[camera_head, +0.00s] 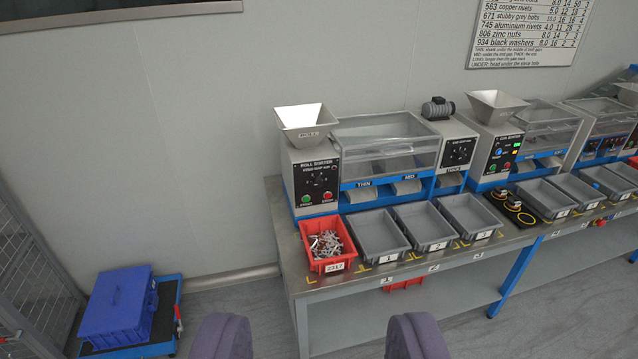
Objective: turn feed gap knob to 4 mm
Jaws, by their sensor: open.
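The roll sorter (362,155) stands on the bench, with a beige hopper (306,121) at its left end. Its black panel holds the feed gap knob (319,180), a small dark dial above a green and a red button. The knob's setting is too small to read. Another black panel with a dial (458,152) is at the sorter's right end. My gripper (320,338) shows at the bottom edge as two purple padded fingers, spread wide and empty. It is well short of the bench and apart from the knob.
A red bin (325,241) of metal parts, labelled 2317, stands before the sorter, beside grey bins (378,236) numbered 1 to 3. More sorters (510,135) stand to the right. A blue crate (118,306) sits on a trolley at lower left. Floor between trolley and bench is clear.

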